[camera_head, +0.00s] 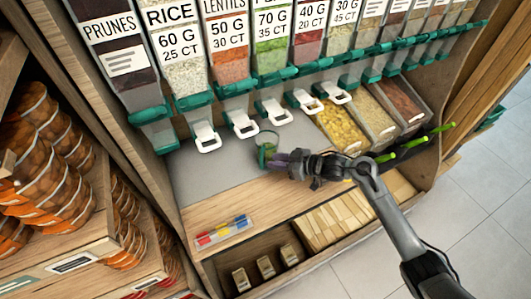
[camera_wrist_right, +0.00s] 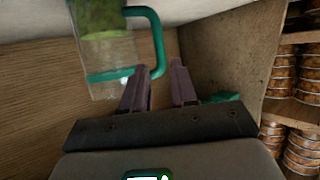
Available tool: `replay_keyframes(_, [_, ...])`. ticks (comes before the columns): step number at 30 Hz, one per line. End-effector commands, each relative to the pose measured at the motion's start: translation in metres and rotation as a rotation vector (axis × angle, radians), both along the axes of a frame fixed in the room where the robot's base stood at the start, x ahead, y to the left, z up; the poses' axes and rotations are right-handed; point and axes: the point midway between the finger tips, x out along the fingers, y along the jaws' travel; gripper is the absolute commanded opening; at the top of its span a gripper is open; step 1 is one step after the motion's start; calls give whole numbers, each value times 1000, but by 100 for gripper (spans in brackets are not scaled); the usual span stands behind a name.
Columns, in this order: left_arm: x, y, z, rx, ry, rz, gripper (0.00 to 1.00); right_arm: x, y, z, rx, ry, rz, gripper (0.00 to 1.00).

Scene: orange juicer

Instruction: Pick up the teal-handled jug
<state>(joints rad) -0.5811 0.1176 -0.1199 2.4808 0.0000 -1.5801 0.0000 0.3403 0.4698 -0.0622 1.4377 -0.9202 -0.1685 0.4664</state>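The clear jug (camera_head: 266,142) with a teal handle stands at the dispenser shelf in the head view, small and partly blocked by my gripper. In the right wrist view the jug (camera_wrist_right: 108,62) shows at upper left with green contents or a green backdrop seen through it, and its teal handle (camera_wrist_right: 158,40) faces my fingers. My right gripper (camera_head: 276,160) is open, its purple-grey fingers pointing at the jug. In the wrist view the lower handle lies at the gap between the fingertips (camera_wrist_right: 160,70); contact cannot be told. My left gripper is not in view.
White-levered dispensers (camera_head: 240,122) hang above the grey shelf. Open bins (camera_head: 342,124) with green-handled scoops (camera_head: 412,143) stand to the right. A strip of coloured markers (camera_head: 224,230) lies on the wooden ledge (camera_head: 275,195). Stacked jars (camera_head: 45,155) fill the left shelves.

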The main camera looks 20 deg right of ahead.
Motion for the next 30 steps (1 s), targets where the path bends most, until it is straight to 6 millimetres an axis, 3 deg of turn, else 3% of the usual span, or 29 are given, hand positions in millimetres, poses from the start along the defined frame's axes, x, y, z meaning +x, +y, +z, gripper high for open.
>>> replay_keyframes(21, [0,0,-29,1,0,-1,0,44,40,-30,0,0,1,28])
replay_keyframes(30, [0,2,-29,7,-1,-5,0,46,42,-31,-1,0,0,28])
